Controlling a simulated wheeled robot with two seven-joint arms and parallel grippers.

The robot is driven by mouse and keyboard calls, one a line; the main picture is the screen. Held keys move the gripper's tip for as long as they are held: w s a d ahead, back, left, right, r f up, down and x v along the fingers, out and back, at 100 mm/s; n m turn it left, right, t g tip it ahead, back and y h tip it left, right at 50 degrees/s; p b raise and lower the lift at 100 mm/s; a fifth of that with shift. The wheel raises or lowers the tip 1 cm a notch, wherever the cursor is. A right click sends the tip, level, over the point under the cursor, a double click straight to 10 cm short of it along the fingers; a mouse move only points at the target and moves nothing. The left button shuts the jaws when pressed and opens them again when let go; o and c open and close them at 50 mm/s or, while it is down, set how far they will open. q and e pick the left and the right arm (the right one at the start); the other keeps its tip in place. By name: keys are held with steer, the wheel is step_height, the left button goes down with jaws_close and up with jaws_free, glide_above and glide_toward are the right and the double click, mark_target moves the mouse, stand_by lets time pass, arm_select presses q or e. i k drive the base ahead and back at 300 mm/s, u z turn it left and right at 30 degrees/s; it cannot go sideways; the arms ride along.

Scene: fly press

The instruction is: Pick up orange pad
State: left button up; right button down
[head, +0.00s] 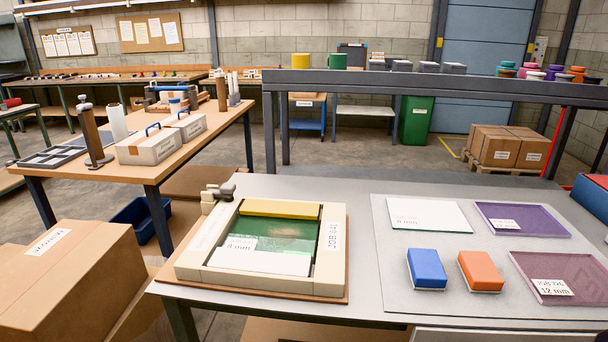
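The orange pad (481,271) is a small block with a pale underside. It lies on a grey mat (400,299) at the right of the table. A blue pad (427,268) of like size lies just left of it, with a small gap between. Neither gripper shows in the head view, and nothing touches the orange pad.
A cream frame (333,243) holding a green panel stands on the table's left. A raised dark shelf (430,85) spans behind. The mat's front strip is clear.

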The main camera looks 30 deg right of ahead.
mark_target(480, 275)
steer(key=z, duration=2.15)
